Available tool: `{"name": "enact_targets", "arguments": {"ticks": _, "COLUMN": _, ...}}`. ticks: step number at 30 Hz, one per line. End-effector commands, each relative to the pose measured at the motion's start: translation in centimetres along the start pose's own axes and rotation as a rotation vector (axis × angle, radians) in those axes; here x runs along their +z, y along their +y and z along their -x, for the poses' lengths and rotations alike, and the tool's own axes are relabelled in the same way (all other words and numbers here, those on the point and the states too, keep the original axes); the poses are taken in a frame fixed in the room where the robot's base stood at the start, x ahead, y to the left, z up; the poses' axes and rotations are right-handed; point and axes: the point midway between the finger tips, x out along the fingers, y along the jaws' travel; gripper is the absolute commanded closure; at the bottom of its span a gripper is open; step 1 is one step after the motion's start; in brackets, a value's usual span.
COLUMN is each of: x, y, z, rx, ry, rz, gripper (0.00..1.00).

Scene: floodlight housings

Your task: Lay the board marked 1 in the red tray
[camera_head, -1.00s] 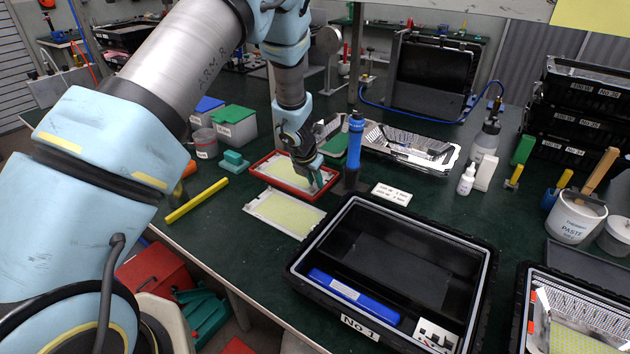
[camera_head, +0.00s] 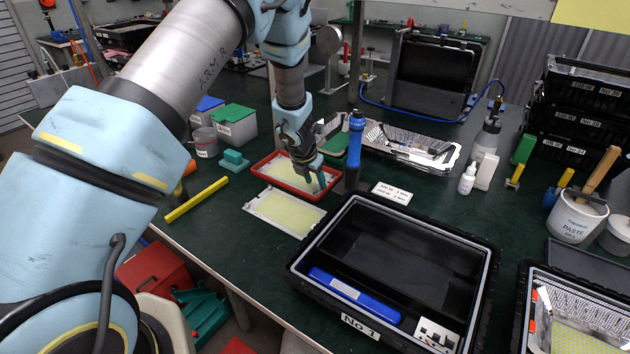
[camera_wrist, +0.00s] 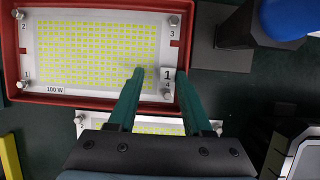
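A board marked 1 (camera_wrist: 95,50), white with a yellow LED grid and a "100 W" label, lies within the rim of the red tray (camera_wrist: 75,99) in the wrist view. It also shows in the tray in the head view (camera_head: 284,172). In the head view my gripper (camera_head: 320,186) is at the tray's near right corner. Whether the fingertips touch the board is unclear.
A second LED board (camera_head: 284,212) lies on the green bench just in front of the tray. A blue-handled tool (camera_head: 355,140) stands close right of my gripper. An open black housing (camera_head: 395,265) is at front right, and a yellow bar (camera_head: 197,200) lies left.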

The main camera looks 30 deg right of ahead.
Motion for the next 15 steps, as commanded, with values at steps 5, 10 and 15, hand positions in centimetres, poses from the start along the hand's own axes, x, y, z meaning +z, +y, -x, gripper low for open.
{"name": "enact_targets", "arguments": {"ticks": 5, "x": 0.0, "y": -0.2, "z": -0.1, "rx": -0.004, "ry": 0.0, "rz": -0.002, "gripper": 0.41}}
{"name": "enact_targets", "arguments": {"ticks": 10, "x": 0.0, "y": -0.3, "z": 0.3, "rx": -0.005, "ry": 0.0, "rz": -0.003, "gripper": 0.41}}
{"name": "enact_targets", "arguments": {"ticks": 15, "x": 0.1, "y": -0.3, "z": 2.7, "rx": -0.004, "ry": -0.003, "rz": -0.003, "gripper": 0.41}}
